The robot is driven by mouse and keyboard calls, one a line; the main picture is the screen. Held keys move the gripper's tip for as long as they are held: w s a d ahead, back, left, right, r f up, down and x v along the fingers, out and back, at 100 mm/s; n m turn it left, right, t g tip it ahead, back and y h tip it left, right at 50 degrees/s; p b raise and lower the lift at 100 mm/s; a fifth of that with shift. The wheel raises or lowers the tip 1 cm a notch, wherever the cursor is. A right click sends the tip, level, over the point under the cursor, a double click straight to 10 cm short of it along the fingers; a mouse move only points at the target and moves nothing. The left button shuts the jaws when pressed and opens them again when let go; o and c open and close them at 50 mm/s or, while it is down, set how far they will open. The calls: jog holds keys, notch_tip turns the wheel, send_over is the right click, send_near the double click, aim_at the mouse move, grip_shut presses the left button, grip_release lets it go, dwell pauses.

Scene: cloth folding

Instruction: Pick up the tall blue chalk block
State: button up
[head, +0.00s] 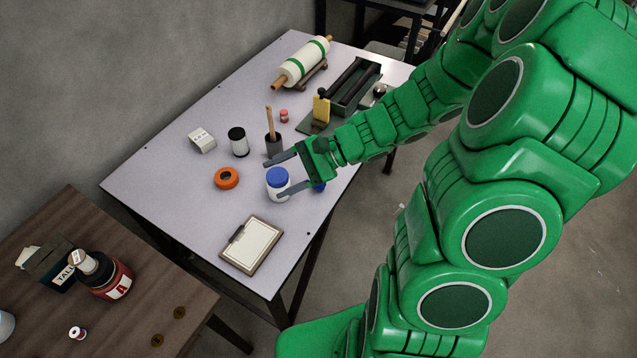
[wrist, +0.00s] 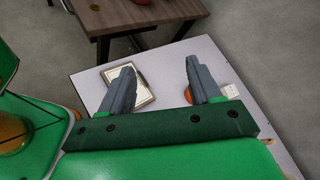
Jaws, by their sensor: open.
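A small blue piece (head: 320,187) shows at the table's right edge in the head view, mostly hidden by my gripper. It may be the tall blue chalk block, but I cannot make out its shape or height. My gripper (head: 272,179) is open, over the right side of the light table. A white jar with a blue lid (head: 278,185) appears between the fingers in the head view. No blue block shows there.
On the light table (head: 180,175) are an orange ring (head: 226,178), a dark jar (head: 238,142), a white box (head: 202,140), a dark cup with a stick (head: 273,145), a clipboard (head: 251,245) and a rolling pin (head: 302,63). A brown table (head: 130,318) stands at the lower left.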

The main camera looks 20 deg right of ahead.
jog(key=w+d+f+m+t+h, duration=0.1)
jog(key=w+d+f+m+t, duration=0.2)
jog(key=d+f+m, duration=0.2)
jog(key=w+d+f+m+t, duration=0.3)
jog(key=d+f+m, duration=0.2)
jog(key=f, duration=0.2)
jog(key=w+d+f+m+t+h, duration=0.1)
jog(key=w+d+f+m+t, duration=0.2)
jog(key=f, duration=0.4)
jog(key=shift+w+d+m+t+h, duration=0.2)
jog(key=shift+d+m+t+h, duration=0.15)
jog(key=shift+d+m, duration=0.75)
jog(key=shift+f+m, duration=0.35)
jog(key=shift+m, duration=0.05)
jog(key=shift+f+x, duration=0.15)
jog(key=shift+x, duration=1.8)
jog(key=shift+f+x, duration=0.15)
jog(key=shift+x, duration=1.8)
jog(key=shift+s, duration=0.1)
jog(key=c, duration=1.1)
